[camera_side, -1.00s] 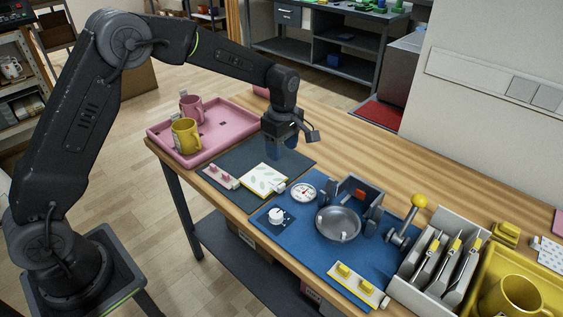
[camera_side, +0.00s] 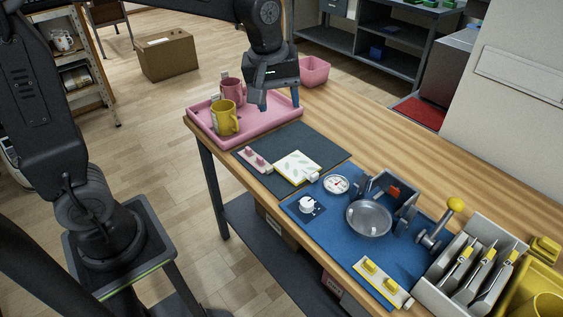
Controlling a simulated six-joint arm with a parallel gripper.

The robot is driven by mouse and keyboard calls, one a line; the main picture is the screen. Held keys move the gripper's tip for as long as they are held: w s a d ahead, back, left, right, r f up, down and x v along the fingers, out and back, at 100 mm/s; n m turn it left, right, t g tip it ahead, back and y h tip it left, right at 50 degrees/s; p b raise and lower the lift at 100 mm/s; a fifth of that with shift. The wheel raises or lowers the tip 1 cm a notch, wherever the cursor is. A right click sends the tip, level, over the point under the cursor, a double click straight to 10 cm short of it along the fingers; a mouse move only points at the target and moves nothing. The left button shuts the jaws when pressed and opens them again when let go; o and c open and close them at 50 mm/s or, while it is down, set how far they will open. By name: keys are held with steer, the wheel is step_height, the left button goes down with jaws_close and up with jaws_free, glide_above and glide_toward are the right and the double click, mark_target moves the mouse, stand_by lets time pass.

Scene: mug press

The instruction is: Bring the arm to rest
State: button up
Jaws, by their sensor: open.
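My gripper (camera_side: 278,104) is open and empty, its blue-tipped fingers apart and pointing down. In the picture it overlaps the right part of the pink tray (camera_side: 262,129). It appears to be above the tray, but its exact height is hard to tell. My arm reaches in from the upper left, partly cut off by the top edge. A yellow mug (camera_side: 224,118) and a pink mug (camera_side: 232,91) stand upright in the tray, left of my gripper.
A dark mat (camera_side: 325,150) holds a leaf-patterned pad (camera_side: 297,167) and a pink-knobbed strip (camera_side: 253,160). A blue mat (camera_side: 392,256) carries the press parts, a round pan (camera_side: 369,219) and a dial (camera_side: 336,184). A grey rack (camera_side: 476,237) stands right. Bare wood lies behind the mats.

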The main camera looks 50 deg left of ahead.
steer(key=s+r+m+t, duration=0.1)
steer(key=s+m+t, duration=0.2)
steer(key=s+m, duration=0.7)
steer(key=s, duration=0.7)
steer(key=shift+s+a, duration=0.15)
